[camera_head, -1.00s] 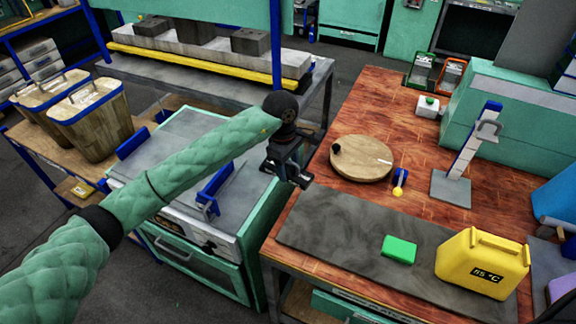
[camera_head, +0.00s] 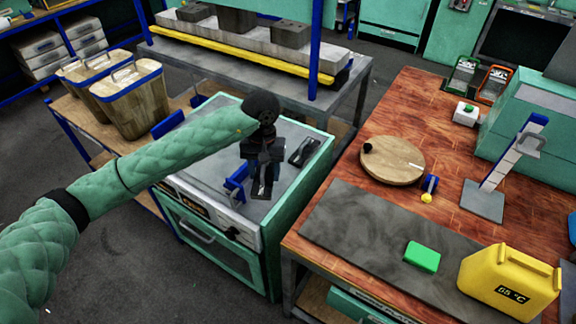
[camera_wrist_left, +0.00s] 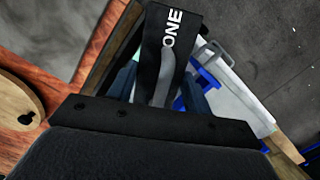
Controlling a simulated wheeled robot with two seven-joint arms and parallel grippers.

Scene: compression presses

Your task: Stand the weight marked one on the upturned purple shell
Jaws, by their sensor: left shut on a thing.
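My left gripper (camera_head: 262,165) points down above the grey top of the green press unit, left of the wooden table. It is shut on a dark weight, and the left wrist view shows the weight (camera_wrist_left: 172,45) with "ONE" in white letters. In the head view the weight is small and dark against the gripper, so its lower end is hard to make out. The upturned purple shell is not visible in either view now. My right gripper is not in view.
The wooden table (camera_head: 447,123) carries a round wooden board (camera_head: 392,160), a grey mat (camera_head: 345,225), a green block (camera_head: 422,256), a yellow canister (camera_head: 508,284) and a white stand (camera_head: 505,170). A dark flat piece (camera_head: 304,151) lies on the press unit (camera_head: 310,170).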

